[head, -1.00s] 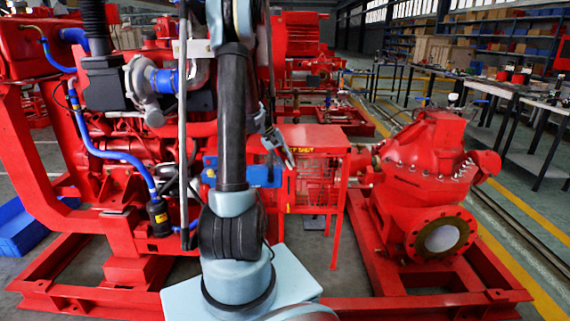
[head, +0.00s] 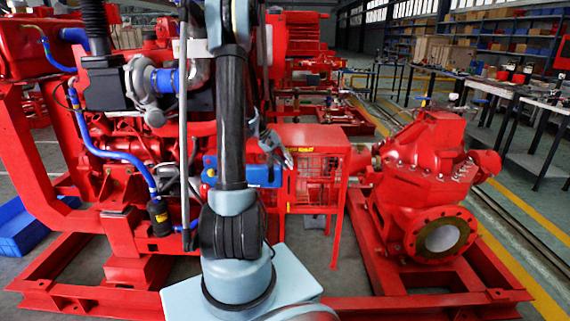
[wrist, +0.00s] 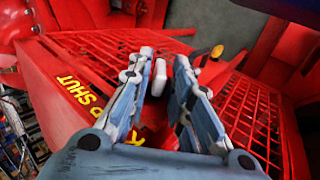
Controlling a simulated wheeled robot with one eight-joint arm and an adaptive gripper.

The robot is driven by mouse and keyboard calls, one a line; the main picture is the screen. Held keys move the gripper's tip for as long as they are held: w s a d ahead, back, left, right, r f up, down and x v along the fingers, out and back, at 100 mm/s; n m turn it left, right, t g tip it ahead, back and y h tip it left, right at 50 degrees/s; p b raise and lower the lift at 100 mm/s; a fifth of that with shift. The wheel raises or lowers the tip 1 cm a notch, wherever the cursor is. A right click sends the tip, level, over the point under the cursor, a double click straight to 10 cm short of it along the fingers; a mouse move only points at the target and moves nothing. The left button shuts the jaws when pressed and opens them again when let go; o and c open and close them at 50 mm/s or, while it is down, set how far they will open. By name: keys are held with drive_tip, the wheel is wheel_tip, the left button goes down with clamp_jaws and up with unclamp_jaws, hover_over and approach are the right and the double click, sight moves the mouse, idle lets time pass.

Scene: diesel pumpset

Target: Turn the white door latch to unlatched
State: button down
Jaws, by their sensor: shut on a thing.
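The white door latch (wrist: 158,77) shows in the wrist view as a small pale bar between my gripper's fingers, with its long side running roughly up and down the picture. My gripper (wrist: 164,62) is shut on it, one finger on each side, above the red mesh guard. The fingers hide part of the latch's surroundings. In the head view my gripper (head: 284,156) is at the left upper edge of the red guard box (head: 318,139), and the latch cannot be made out there.
Yellow "SHUT" lettering (wrist: 82,92) is on the guard, left of my gripper. A yellow-tipped part (wrist: 217,51) is close by on the right. The red pump (head: 425,170) stands right of the guard and the engine (head: 120,140) left.

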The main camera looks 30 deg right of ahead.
drive_tip(key=shift+a, duration=0.1)
drive_tip(key=c, duration=1.7)
unclamp_jaws()
drive_tip(key=v, duration=1.2)
drive_tip(key=shift+f, duration=0.1)
